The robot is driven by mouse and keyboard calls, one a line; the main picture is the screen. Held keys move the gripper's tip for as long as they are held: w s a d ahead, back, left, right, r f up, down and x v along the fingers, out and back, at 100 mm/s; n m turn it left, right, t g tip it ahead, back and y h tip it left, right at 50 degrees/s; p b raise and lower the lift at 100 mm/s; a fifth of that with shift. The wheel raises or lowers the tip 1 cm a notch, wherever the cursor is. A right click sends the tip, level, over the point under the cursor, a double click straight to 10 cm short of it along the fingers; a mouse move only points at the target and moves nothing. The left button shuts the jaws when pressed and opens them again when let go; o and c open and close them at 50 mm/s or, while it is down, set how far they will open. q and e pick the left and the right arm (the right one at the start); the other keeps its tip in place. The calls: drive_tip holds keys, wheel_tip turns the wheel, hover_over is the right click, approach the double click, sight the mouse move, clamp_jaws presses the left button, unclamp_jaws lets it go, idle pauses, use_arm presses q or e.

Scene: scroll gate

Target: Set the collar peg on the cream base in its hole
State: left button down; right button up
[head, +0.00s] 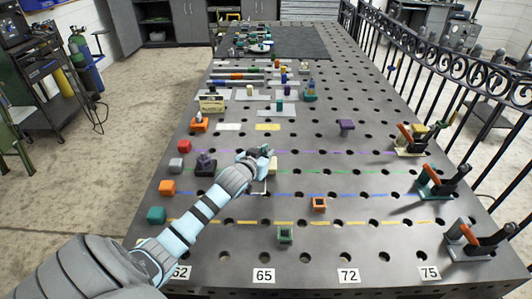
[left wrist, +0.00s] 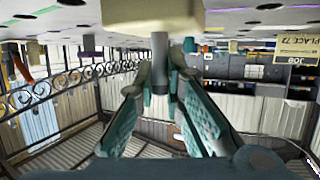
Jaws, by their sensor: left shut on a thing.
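The collar peg (left wrist: 160,50) shows in the left wrist view as a grey shaft with a darker band, standing out from its cream base (left wrist: 152,14). That view is upside down, with the tabletop along its upper edge. My left gripper (left wrist: 160,80) has its teal fingers closed on either side of the shaft. In the head view my left gripper (head: 266,155) is over the middle-left of the perforated table (head: 340,190) and hides most of the peg. Whether the base touches the table I cannot tell. My right gripper is out of view.
A purple piece (head: 205,164) stands left of my gripper. Orange (head: 319,204) and green (head: 285,235) sockets stand to the front right. Toggle clamps (head: 445,182) line the right side. A sign (head: 211,104) stands behind; the table's centre right is mostly clear.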

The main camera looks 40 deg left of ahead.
use_arm(q)
drive_tip(key=shift+f, duration=0.55)
drive_tip(key=c, duration=1.6)
unclamp_jaws()
drive_tip(key=shift+s, duration=0.1)
drive_tip(key=v, duration=1.2)
